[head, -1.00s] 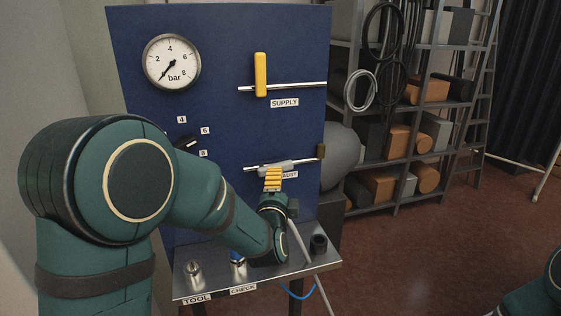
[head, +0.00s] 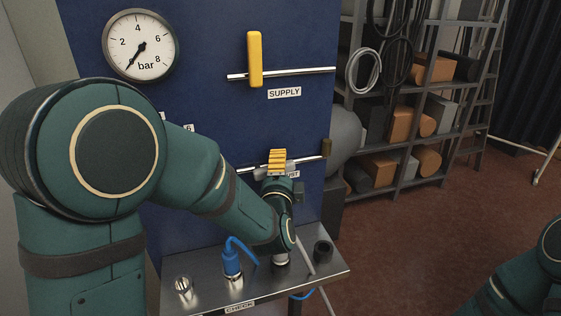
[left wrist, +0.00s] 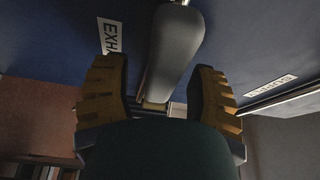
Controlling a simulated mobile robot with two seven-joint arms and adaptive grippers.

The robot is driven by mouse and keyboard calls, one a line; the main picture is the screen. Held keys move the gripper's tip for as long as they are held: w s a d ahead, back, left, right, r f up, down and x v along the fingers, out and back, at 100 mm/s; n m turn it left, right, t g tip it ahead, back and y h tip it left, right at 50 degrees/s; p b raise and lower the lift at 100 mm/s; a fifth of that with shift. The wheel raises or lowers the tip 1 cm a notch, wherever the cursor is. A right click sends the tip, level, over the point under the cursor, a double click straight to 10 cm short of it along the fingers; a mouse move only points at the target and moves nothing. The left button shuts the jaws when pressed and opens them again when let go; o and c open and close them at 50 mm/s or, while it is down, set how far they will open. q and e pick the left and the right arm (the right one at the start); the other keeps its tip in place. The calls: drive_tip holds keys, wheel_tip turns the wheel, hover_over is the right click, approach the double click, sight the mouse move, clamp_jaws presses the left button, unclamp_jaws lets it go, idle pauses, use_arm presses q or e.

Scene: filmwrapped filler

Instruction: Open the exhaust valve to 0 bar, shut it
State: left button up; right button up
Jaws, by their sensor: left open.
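The exhaust valve's grey handle (left wrist: 173,50) lies between the spread yellow fingers of my left gripper (left wrist: 160,98) in the left wrist view. The handle appears to lie along its pipe (head: 310,159). Gaps show beside it, so the fingers are open around it. In the head view my left gripper (head: 278,160) covers most of the handle and part of the exhaust label. The gauge (head: 141,46) needle points to the lower left, below 2, about 0 bar. My right gripper is out of view.
The yellow supply handle (head: 255,59) stands upright across its pipe on the blue panel (head: 210,100). Below is a metal shelf (head: 210,283) with a blue plug and cable (head: 231,262), a metal socket (head: 184,287) and a black cup (head: 323,250). Storage racks stand at the right.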

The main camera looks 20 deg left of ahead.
use_arm(q)
drive_tip(key=shift+w, duration=0.1)
idle(0.3)
drive_tip(key=shift+r, duration=0.1)
clamp_jaws()
